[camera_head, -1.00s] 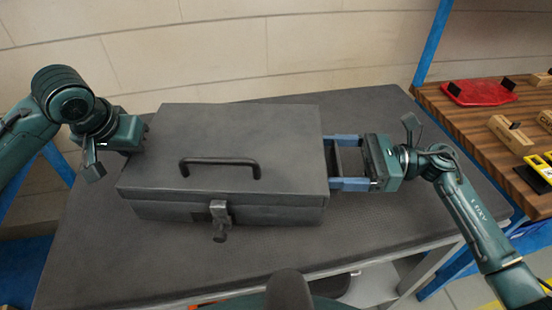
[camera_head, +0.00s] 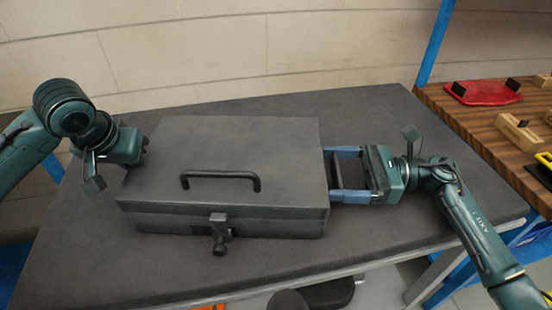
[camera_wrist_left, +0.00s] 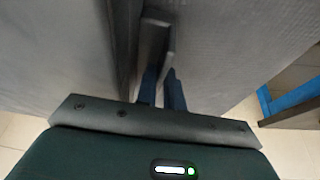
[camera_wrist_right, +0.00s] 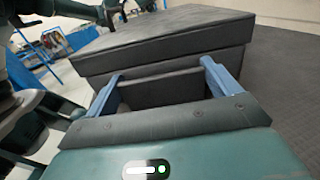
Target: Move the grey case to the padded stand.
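The grey case (camera_head: 230,150) is level and closed over the dark padded stand (camera_head: 90,265); I cannot tell if its underside touches the pad. A folding handle lies on its lid and a latch on its front. My right gripper (camera_head: 340,175) is at the case's right end; its blue fingers stand wide apart with a dark side piece of the case filling the gap, also seen in the right wrist view (camera_wrist_right: 163,85). My left gripper is at the case's left end. In the left wrist view its fingers (camera_wrist_left: 162,85) are close together on a thin grip; the head view hides them.
A wooden bench (camera_head: 475,125) at the right holds a red tray (camera_head: 485,92) and several wooden blocks (camera_head: 518,132). A pale wall (camera_head: 250,50) stands behind the stand. The pad is bare behind the case and towards its front edge.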

